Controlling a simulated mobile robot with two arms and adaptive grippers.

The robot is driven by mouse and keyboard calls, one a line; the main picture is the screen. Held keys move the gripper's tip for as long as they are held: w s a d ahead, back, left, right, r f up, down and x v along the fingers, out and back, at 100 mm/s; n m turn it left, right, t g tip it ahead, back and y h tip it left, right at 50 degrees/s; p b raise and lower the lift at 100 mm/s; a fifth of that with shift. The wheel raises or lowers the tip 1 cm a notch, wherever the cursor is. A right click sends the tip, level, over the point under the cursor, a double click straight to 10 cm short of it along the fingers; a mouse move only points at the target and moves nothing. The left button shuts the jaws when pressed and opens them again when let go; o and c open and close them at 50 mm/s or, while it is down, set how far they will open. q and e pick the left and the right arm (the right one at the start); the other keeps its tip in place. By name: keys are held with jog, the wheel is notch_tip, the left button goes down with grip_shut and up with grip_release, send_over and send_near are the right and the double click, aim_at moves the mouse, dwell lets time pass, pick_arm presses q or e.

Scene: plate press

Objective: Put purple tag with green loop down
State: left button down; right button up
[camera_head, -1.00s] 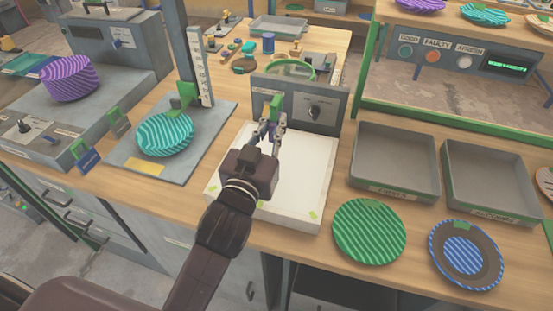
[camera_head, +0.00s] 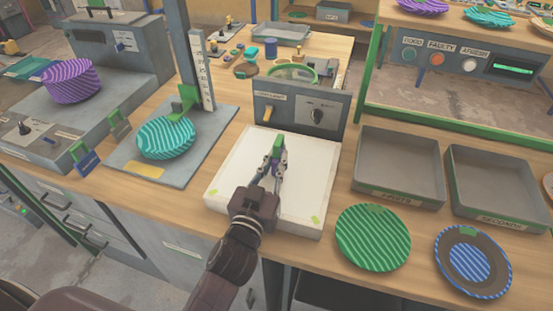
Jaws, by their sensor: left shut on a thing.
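My left gripper (camera_head: 272,166) is over the white square plate (camera_head: 237,176) of the grey panel unit. It is shut on a small purple tag (camera_head: 278,156) with a green loop (camera_head: 279,142) sticking up at its far end. The fingers partly hide the tag. I cannot tell whether the tag touches the white surface. My right gripper is not in view.
To the right are two grey trays (camera_head: 396,191), a green striped plate (camera_head: 373,238) and a blue-rimmed plate (camera_head: 472,262). A teal striped plate (camera_head: 166,138) sits left under a ruler post (camera_head: 203,72).

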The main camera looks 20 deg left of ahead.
pick_arm(q)
jog(key=shift+f, duration=0.25)
jog(key=c, duration=2)
grip_release()
jog(key=shift+r, duration=0.1)
